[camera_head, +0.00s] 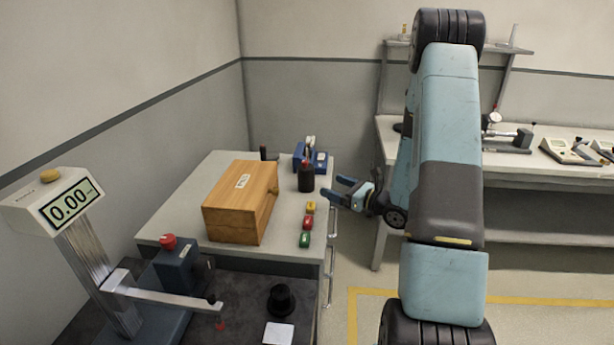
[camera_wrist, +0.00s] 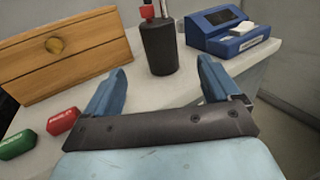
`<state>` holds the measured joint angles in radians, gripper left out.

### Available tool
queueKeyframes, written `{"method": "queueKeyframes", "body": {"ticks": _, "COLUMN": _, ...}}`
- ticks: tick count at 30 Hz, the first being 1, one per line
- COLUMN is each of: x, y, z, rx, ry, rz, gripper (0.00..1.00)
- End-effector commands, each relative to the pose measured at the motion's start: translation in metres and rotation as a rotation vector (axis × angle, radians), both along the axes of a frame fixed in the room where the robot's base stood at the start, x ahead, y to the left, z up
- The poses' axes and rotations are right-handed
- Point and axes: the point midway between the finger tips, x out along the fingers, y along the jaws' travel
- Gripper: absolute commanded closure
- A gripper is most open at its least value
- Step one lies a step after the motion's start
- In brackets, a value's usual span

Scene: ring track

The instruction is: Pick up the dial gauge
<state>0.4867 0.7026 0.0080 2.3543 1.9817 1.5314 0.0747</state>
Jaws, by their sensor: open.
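A small round white dial that looks like the dial gauge (camera_head: 494,117) is on the back-right bench, beside a grey fixture. It is small in the head view, so its details are unclear; I do not see it in the wrist view. My gripper (camera_head: 336,187) is open and empty, to the left of that bench near the right edge of the grey cabinet top. In the wrist view my gripper (camera_wrist: 163,72) has its two blue fingers apart, pointing toward a black bottle with a red cap (camera_wrist: 159,45), with nothing between them.
The cabinet top (camera_head: 215,180) holds a wooden box (camera_head: 240,205), the bottle (camera_head: 306,178), a blue device (camera_wrist: 228,30) and small yellow, red and green blocks (camera_head: 307,222). A height gauge reading 0.00 (camera_head: 70,205) stands front left. The workbench (camera_head: 420,150) carries other instruments.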

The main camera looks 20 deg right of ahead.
Motion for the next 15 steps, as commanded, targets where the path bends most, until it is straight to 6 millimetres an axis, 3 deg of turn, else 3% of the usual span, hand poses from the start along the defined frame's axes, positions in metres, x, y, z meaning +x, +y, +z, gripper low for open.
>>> {"method": "queueKeyframes", "body": {"ticks": 15, "x": 0.059, "y": 0.047, "z": 0.000, "rx": 0.001, "ry": -0.001, "rz": -0.001, "gripper": 0.11}}
